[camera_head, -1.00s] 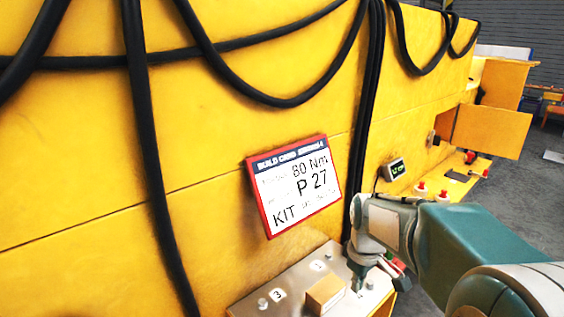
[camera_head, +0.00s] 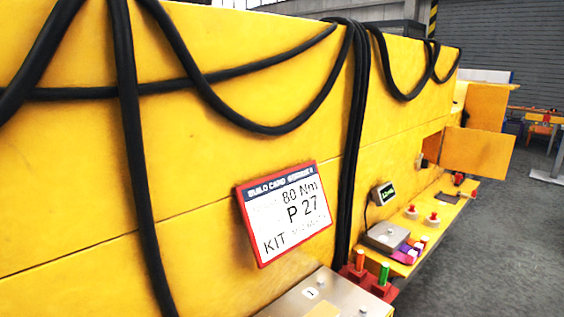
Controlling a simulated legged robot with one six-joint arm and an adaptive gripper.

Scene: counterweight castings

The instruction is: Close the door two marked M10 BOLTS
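Two yellow doors stand open at the far right end of the yellow casting: an upper door (camera_head: 487,106) and a lower door (camera_head: 478,152). The lower one sticks out to the right beside a dark opening (camera_head: 431,148) in the casting's side. No M10 BOLTS marking is readable on either, so I cannot tell which is door two. My gripper and arm are not in view.
A build card (camera_head: 285,213) hangs on the casting, with black cables (camera_head: 352,150) draped beside it. On the ledge stand a metal plate (camera_head: 325,298), a red block with orange and green pegs (camera_head: 370,280), a scale (camera_head: 388,237) and red-topped pieces (camera_head: 432,219). Grey floor (camera_head: 475,250) lies open at right.

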